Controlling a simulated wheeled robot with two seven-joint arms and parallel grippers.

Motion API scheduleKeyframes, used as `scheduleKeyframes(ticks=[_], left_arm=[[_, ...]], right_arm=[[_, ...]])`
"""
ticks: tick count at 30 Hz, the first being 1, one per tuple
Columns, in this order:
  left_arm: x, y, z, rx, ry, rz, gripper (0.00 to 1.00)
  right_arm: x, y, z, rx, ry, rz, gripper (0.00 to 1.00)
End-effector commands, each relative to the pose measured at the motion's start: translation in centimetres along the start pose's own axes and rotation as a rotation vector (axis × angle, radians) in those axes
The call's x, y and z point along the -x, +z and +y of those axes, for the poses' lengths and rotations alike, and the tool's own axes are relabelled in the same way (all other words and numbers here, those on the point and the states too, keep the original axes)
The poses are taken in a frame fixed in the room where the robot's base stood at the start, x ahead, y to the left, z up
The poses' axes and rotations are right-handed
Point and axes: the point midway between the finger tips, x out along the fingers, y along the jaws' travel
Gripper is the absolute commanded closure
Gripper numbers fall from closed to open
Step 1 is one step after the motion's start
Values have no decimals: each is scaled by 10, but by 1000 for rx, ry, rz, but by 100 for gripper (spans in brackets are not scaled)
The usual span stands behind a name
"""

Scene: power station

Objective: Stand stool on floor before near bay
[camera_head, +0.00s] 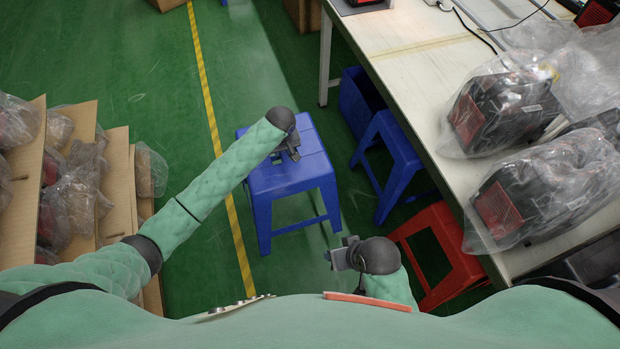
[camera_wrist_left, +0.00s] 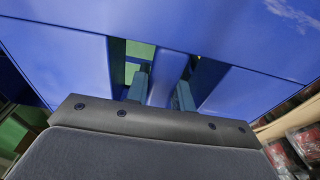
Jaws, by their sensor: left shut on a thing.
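The blue stool (camera_head: 312,172) is upright in the middle of the head view, seat up and legs down, over the green floor. My left gripper (camera_head: 291,152) comes down onto the seat and is shut on the narrow bar between its slots. In the left wrist view the blue seat (camera_wrist_left: 225,30) fills the top, and both fingers (camera_wrist_left: 160,92) straddle that bar. I cannot tell whether the leg ends touch the floor. My right gripper (camera_head: 342,256) is low and apart from the stool, near the red stool; its jaw opening is unclear. No bay is clearly marked.
A white workbench (camera_head: 425,62) with bagged machines stands right. Beside and under it are a blue bin (camera_head: 358,98), another blue stool (camera_head: 393,150) and a red stool (camera_head: 452,240). Cartons (camera_head: 118,180) stand left. Green floor along the yellow line (camera_head: 207,95) is clear.

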Motion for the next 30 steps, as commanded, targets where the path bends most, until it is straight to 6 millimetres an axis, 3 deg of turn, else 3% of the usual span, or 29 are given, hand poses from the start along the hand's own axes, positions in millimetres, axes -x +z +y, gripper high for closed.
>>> scheduleKeyframes(ticks=[9,15,25,30], left_arm=[[-27,8,52,0,2,2,100],[-42,13,77,-1,1,2,100],[-53,16,87,0,1,3,100],[-70,18,87,0,0,3,100]], right_arm=[[6,2,4,-2,10,-18,55],[10,1,4,-2,14,-20,55],[13,-1,4,-3,15,-18,55],[14,0,5,-4,18,-26,55]])
